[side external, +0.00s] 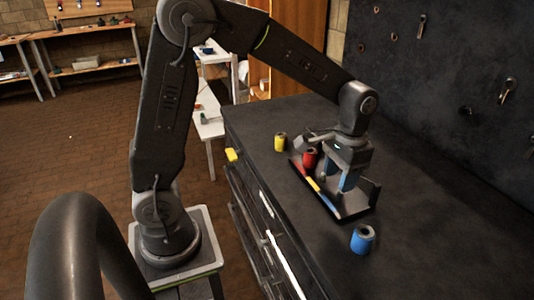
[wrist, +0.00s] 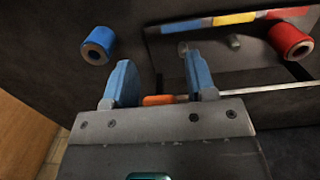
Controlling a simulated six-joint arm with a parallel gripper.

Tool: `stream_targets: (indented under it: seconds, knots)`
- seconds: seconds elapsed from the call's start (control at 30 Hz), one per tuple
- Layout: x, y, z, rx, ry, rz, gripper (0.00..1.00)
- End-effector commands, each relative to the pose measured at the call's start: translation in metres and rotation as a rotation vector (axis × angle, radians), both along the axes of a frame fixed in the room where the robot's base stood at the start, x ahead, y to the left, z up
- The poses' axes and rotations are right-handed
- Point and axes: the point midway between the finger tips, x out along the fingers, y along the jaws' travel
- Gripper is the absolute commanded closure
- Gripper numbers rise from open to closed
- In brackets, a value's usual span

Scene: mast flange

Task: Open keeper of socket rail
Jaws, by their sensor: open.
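The socket rail (side external: 342,208) is a dark tray on the bench with a grey, blue, yellow and red strip along one edge; the strip also shows in the wrist view (wrist: 236,18). A red socket (side external: 310,158) stands at the rail's red end and shows in the wrist view (wrist: 290,40). My gripper (side external: 348,182) is over the rail, blue fingers pointing down. In the wrist view its fingers (wrist: 160,85) are apart. A small orange piece (wrist: 158,99) shows between them, perhaps the keeper's tab; I cannot tell whether they touch it.
A blue socket (side external: 362,239) stands on the bench (side external: 440,215) beyond the rail's near end, and a yellow socket (side external: 280,142) beyond the far end. A dark tool wall (side external: 450,80) stands behind the bench.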

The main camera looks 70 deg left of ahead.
Motion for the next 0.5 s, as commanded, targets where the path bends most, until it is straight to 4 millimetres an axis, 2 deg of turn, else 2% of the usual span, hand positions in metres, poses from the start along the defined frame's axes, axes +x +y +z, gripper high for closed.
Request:
stream_targets:
  seconds: [0.1, 0.5]
  knots:
    - [-0.005, 0.0, -0.008, 0.0, -0.078, -0.001, 0.49]
    - [-0.002, 0.0, 0.069, 0.0, -0.079, 0.0, 0.49]
